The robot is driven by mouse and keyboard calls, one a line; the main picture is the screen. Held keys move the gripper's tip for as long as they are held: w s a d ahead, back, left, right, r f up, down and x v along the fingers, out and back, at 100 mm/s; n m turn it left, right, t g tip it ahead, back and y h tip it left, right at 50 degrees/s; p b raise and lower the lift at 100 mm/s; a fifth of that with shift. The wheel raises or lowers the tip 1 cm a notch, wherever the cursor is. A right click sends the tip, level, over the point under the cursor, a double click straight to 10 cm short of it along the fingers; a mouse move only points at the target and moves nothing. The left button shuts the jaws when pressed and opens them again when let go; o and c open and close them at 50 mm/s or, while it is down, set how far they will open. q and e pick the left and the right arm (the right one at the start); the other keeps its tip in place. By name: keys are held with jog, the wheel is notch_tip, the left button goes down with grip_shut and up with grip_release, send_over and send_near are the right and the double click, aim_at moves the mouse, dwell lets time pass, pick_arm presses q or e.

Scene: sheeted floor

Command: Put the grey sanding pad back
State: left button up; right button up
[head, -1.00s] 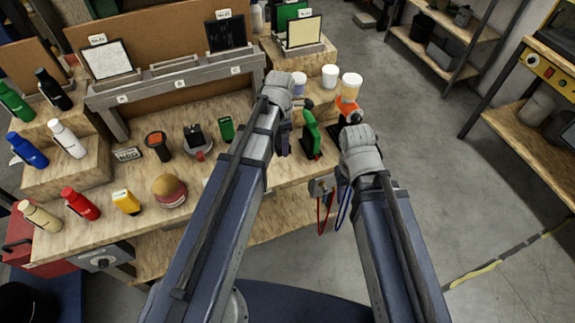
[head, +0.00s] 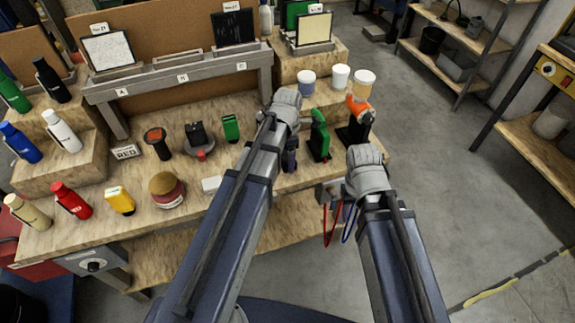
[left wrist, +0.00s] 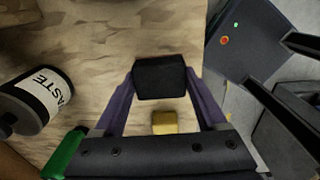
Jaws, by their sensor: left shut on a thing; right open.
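In the left wrist view, a dark, nearly black block (left wrist: 160,77) sits between the purple fingers of my left gripper (left wrist: 160,84), which is shut on it. It may be the grey sanding pad, though its colour is hard to judge. In the head view my left gripper (head: 290,158) is over the right part of the bench (head: 250,225), beside a green tool (head: 319,136); the block is hidden there. A small yellow block (left wrist: 164,122) shows below the held block in the wrist view. My right gripper (left wrist: 266,62) is open, its dark fingers apart and empty.
A rail (head: 180,80) marked A, B and C crosses the bench's back, with a white panel (head: 107,48) and a black panel (head: 233,27) above. A PASTE tin (left wrist: 35,100) stands left of my gripper. An orange tool (head: 359,112) and several tubs stand at right.

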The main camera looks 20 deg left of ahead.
pick_arm(q)
jog(key=shift+f+b, duration=0.5)
jog(key=shift+f, duration=0.5)
pick_arm(e)
jog(key=shift+f, duration=1)
pick_arm(q)
jog(key=shift+f, duration=0.15)
jog(key=o, duration=1.1)
pick_arm(e)
jog(key=shift+f, duration=0.1)
pick_arm(q)
notch_tip(320, 180, up, 12)
jog(key=p, duration=1.2)
jog(key=shift+r, duration=0.2)
pick_arm(e)
notch_tip(320, 180, up, 12)
